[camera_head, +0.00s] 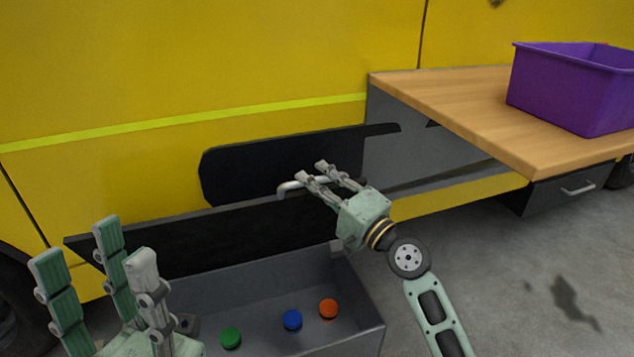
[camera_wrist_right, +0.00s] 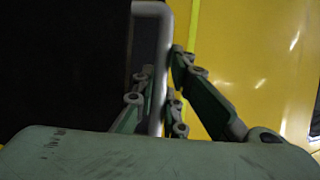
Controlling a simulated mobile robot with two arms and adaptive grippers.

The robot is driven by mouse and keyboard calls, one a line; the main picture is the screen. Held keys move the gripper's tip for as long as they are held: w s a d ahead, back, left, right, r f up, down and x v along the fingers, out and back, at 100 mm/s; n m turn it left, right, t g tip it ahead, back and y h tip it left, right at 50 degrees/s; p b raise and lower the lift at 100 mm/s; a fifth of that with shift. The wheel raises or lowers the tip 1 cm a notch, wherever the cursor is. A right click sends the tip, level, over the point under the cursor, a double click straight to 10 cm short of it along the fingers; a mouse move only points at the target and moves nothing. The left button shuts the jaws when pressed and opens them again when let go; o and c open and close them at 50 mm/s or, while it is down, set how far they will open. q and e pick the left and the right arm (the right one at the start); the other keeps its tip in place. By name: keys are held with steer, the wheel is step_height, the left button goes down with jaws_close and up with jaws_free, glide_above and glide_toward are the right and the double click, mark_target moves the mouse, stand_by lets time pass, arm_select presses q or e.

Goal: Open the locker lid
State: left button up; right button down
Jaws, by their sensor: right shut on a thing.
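The grey locker (camera_head: 374,333) stands on the floor against the yellow vehicle, with its inside in view. Its dark lid (camera_head: 180,243) stands raised, roughly upright, along the back of the box. The lid's silver handle (camera_head: 288,188) is at its top edge. My right gripper (camera_head: 312,171) is shut on the handle. In the right wrist view, the handle bar (camera_wrist_right: 163,60) runs between the fingers, with the dark lid (camera_wrist_right: 65,65) to its left. My left gripper (camera_head: 98,238) is open and empty, in front of the locker's left part, and hides some of it.
A green disc (camera_head: 230,338), a blue disc (camera_head: 292,320) and an orange disc (camera_head: 328,309) lie inside the locker. A wooden bench (camera_head: 455,105) with a purple bin (camera_head: 570,95) stands at the right, with a grey drawer (camera_head: 575,190) below. Floor at the lower right is clear.

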steer(key=shift+d+f, duration=0.1)
steer(key=c, duration=2)
jaws_free()
steer(key=shift+c, duration=0.2)
steer(key=v, duration=1.2)
